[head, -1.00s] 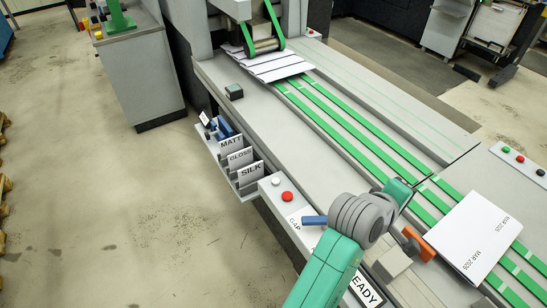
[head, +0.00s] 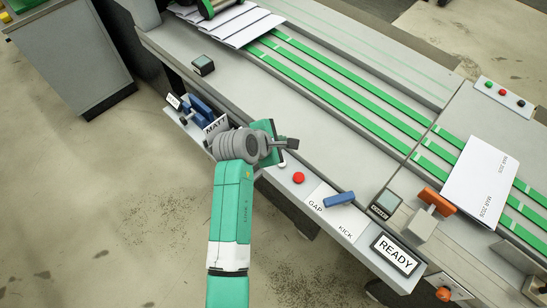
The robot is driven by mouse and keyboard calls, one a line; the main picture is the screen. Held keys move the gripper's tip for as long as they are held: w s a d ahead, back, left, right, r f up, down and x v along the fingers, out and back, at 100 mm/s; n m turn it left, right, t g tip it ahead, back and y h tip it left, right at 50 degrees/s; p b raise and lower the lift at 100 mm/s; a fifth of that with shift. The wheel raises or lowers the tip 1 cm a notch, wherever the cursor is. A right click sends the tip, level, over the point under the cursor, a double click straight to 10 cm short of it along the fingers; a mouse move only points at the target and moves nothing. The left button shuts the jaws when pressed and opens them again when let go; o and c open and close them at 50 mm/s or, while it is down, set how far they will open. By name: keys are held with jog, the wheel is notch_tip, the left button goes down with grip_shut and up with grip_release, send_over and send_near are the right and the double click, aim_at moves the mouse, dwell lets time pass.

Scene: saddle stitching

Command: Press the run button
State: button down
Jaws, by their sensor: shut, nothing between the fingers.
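My gripper (head: 293,145) is shut and empty, in the middle of the head view. It appears just above the front panel's edge, close to a white button (head: 283,165) that it partly crowds in the picture. I cannot tell whether it touches the button. A red button (head: 298,178) sits beside the white one, in clear view. No run label is readable on any button.
A blue lever (head: 339,200) stands by the GAP and KICK label. A READY sign (head: 396,254) and an orange handle (head: 436,200) are further right. Green belts (head: 340,95) cross the table. A printed booklet (head: 482,182) lies on them.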

notch_tip(320, 180, down, 6)
jog(key=b, duration=0.8)
jog(key=shift+f, duration=0.25)
jog(key=shift+f+b, duration=0.3)
jog(key=shift+f, duration=0.8)
jog(key=shift+f, duration=0.1)
dwell(0.6)
jog(key=shift+f, duration=0.35)
